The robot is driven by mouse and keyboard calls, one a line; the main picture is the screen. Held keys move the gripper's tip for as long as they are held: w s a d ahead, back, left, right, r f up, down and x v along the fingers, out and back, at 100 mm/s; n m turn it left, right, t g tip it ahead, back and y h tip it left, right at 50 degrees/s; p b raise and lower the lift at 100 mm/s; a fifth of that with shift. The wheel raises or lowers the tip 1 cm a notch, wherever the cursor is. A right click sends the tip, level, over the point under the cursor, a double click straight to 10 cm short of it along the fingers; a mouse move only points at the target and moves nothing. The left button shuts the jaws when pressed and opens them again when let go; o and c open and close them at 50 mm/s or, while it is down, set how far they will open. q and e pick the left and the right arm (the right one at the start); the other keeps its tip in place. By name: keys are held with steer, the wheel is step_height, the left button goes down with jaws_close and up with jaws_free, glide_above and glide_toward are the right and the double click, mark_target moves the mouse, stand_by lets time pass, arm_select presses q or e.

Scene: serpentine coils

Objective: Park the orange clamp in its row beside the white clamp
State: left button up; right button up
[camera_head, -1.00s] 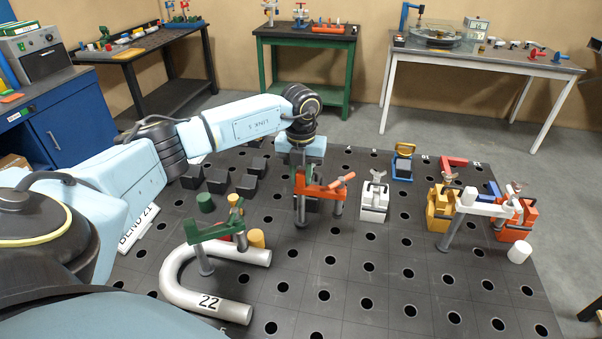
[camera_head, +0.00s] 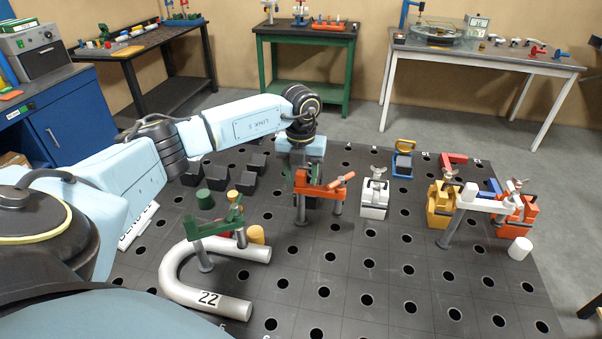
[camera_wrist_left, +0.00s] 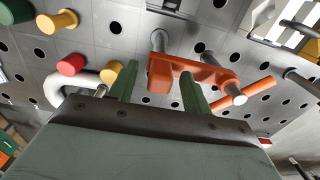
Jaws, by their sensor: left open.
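The orange clamp (camera_head: 322,188) stands on the perforated dark table near its middle, with a bar on metal posts and an orange handle. My left gripper (camera_head: 302,172) is over its left end, pointing down; the clamp partly hides the fingers. In the left wrist view, the green fingers (camera_wrist_left: 160,92) are apart, and the orange clamp's body (camera_wrist_left: 162,78) shows between and beyond their tips. I cannot tell whether they touch it. A white bar clamp (camera_head: 485,203) stands at the right, in front of yellow and orange blocks. My right gripper is not in view.
A green clamp (camera_head: 213,228) stands over a pale U-shaped tube (camera_head: 172,278) marked 22. A white toggle block (camera_head: 375,197) is right of the orange clamp. Yellow (camera_head: 441,204) and orange (camera_head: 515,214) blocks flank the white clamp. The front middle of the table is clear.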

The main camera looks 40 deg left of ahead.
arm_select(q)
step_height(320, 180, up, 13)
steer(key=shift+r+b, duration=0.2)
steer(key=shift+b, duration=0.15)
stand_by(0.3)
